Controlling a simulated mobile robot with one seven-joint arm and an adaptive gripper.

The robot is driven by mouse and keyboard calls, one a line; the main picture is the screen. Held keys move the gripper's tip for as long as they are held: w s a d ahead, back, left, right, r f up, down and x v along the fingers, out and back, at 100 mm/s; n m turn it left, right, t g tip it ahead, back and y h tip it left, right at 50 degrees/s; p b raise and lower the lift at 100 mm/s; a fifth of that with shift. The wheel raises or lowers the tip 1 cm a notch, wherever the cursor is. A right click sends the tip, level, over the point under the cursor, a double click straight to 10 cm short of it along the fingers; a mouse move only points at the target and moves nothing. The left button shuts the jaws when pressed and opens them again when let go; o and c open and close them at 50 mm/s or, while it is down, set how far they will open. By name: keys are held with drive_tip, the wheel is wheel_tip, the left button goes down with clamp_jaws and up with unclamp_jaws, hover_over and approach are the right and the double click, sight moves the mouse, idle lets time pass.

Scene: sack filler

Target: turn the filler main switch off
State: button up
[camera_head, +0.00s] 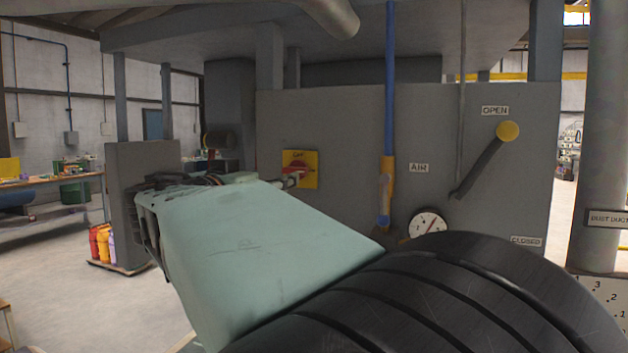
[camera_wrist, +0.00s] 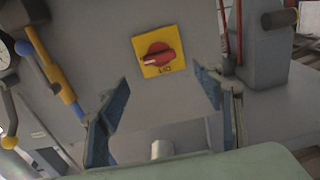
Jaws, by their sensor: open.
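The main switch is a red rotary knob (camera_wrist: 157,56) on a yellow square plate (camera_wrist: 177,41) on the grey panel. The wrist view is turned over, so the plate's OFF label reads upside down at its lower edge; a pale mark shows at the knob's left end. In the head view the plate (camera_head: 311,177) has OFF at the top, and the knob (camera_head: 293,169) is partly covered by my gripper. My gripper (camera_wrist: 161,78) is open and empty, its two blue-grey fingers pointing towards the plate. The fingers appear apart from the knob.
Right of the switch on the panel are a blue pipe with a yellow-handled valve (camera_head: 386,183), a pressure gauge (camera_head: 427,222) and a yellow-knobbed lever (camera_head: 480,163) between OPEN and CLOSED labels. A grey post (camera_head: 148,190) stands at left. Colourful containers (camera_head: 102,245) sit near the floor.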

sight(293, 171)
drive_tip(key=p+x, duration=0.3)
drive_tip(key=x, duration=0.6)
drive_tip(key=shift+s+r, duration=0.1)
drive_tip(key=shift+r, duration=0.05)
drive_tip(key=shift+w+d, duration=0.25)
drive_tip(key=shift+w, duration=0.35)
drive_tip(key=c, duration=1.2)
